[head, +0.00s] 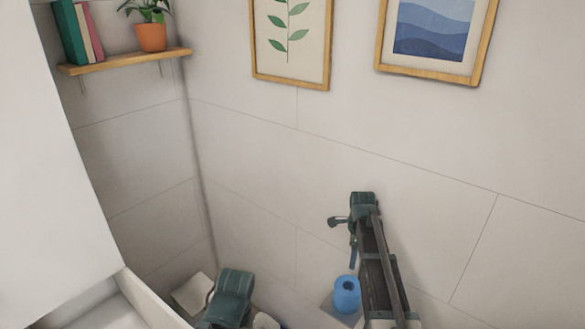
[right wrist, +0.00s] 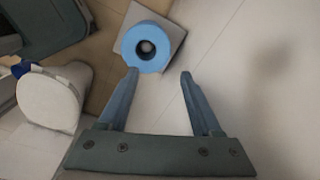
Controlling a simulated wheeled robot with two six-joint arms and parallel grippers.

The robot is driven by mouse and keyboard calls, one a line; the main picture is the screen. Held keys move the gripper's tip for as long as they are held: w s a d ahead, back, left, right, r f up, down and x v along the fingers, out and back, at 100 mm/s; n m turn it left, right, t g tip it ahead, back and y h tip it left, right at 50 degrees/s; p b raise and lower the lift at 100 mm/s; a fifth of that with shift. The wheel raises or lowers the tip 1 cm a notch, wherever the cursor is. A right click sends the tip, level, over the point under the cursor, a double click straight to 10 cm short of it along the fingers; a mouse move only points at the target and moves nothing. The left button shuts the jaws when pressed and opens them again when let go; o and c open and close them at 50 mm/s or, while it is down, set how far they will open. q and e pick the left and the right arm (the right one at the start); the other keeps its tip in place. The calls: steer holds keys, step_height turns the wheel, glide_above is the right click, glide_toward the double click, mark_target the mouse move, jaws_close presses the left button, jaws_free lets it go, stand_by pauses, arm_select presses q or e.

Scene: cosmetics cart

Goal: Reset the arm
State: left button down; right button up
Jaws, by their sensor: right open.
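My right gripper (head: 344,240) is raised in front of the pale wall in the head view. In the right wrist view its two fingers (right wrist: 160,74) are spread apart with nothing between them. A dark green part of my left arm (head: 232,296) shows at the bottom of the head view. Its fingers cannot be made out.
A blue ring-shaped item (head: 346,295) lies on a small grey square (right wrist: 170,62), beyond the right fingertips in the wrist view. A white rounded container (right wrist: 48,100) is left of it. A wall shelf (head: 125,61) holds books and a potted plant (head: 151,36).

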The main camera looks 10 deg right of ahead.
steer(key=s+a+n+h, duration=0.1)
steer(key=s+a+n, duration=2.3)
steer(key=a+n, duration=0.2)
steer(key=shift+n+g, duration=0.4)
